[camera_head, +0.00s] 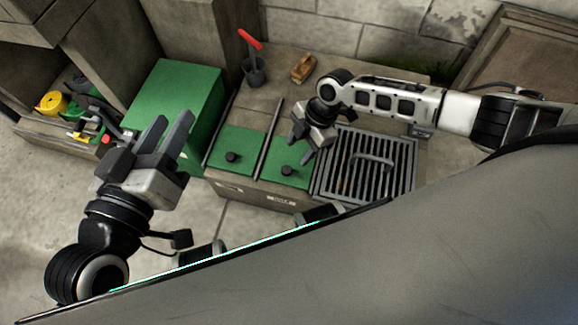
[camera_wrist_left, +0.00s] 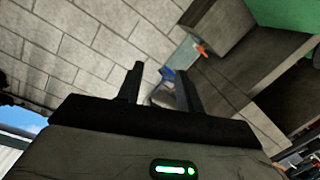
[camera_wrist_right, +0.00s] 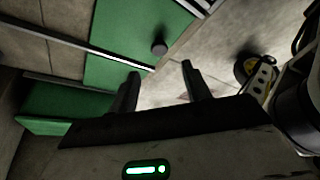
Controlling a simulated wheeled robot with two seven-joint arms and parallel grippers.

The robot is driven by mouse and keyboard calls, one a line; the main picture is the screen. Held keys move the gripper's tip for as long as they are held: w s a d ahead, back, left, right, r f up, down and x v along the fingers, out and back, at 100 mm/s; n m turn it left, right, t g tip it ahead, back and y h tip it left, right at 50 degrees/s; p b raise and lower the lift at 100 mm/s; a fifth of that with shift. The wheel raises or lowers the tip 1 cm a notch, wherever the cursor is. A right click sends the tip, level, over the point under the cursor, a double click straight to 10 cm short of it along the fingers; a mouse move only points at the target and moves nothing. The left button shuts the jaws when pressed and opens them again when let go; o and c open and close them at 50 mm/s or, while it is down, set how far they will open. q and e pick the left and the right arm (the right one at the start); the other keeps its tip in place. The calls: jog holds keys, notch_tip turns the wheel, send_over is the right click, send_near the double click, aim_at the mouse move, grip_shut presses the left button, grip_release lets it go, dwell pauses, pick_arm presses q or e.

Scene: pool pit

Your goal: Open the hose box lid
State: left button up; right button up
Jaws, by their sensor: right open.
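Two flat green lids, a left one (camera_head: 235,145) and a right one (camera_head: 295,177), lie closed in the low stone counter, each with a black knob. A larger closed green box (camera_head: 180,95) stands left of them. I cannot tell which is the hose box. My right gripper (camera_head: 304,146) is open and empty, above the right lid, with its fingers apart from the knob (camera_head: 287,171). In the right wrist view a knob (camera_wrist_right: 159,47) shows beyond the open fingertips. My left gripper (camera_head: 172,118) is open and empty, in front of the large green box.
A metal grate (camera_head: 365,185) with a handle lies right of the lids. A dark cup (camera_head: 256,72) with a red-handled tool and a wooden block (camera_head: 302,68) stand behind. Shelves with a yellow reel (camera_head: 52,102) are at left. The floor in front is clear.

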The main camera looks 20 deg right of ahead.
aim_at(287, 169)
jog(key=b+x, duration=0.2)
jog(key=x, duration=0.3)
jog(key=shift+f, duration=0.4)
jog(key=shift+b+x, duration=0.4)
jog(key=shift+x, duration=0.5)
jog(key=shift+a+f, duration=0.2)
jog(key=shift+f, duration=0.1)
pick_arm(q)
jog(key=r, duration=0.1)
jog(key=w+r+t+h, duration=0.1)
jog(key=r+m+t, duration=0.1)
jog(key=shift+w+r+h, duration=0.1)
jog(key=shift+w+h, duration=0.2)
jog(key=shift+w, duration=0.05)
